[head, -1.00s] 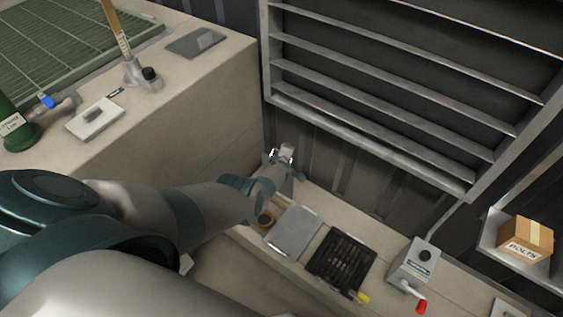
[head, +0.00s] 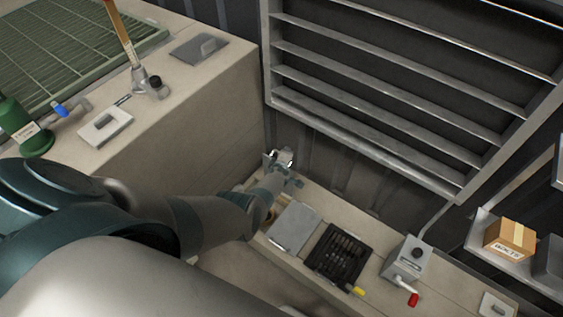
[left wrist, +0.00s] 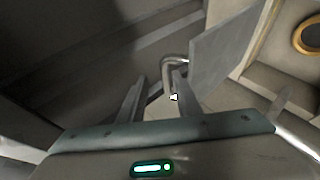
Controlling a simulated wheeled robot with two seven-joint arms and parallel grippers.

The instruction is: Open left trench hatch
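My left gripper (head: 281,158) reaches down beside the low beige bench, near the dark wall. In the left wrist view its two fingers (left wrist: 157,98) stand apart. A bent metal handle (left wrist: 172,62) lies at the right finger; I cannot tell whether they touch. The handle appears joined to a grey plate (left wrist: 225,45), which looks tilted up. In the head view a grey hatch plate (head: 294,228) lies on the bench, right of my left forearm; I cannot tell if it is the same plate. My right gripper is out of view.
A black grate (head: 340,252) and a grey box with a red-handled crank (head: 407,260) are to the right. A brass ring (left wrist: 309,36) shows in the wrist view. A louvred frame (head: 365,150) overhangs the back. The taller counter (head: 215,110) stands left.

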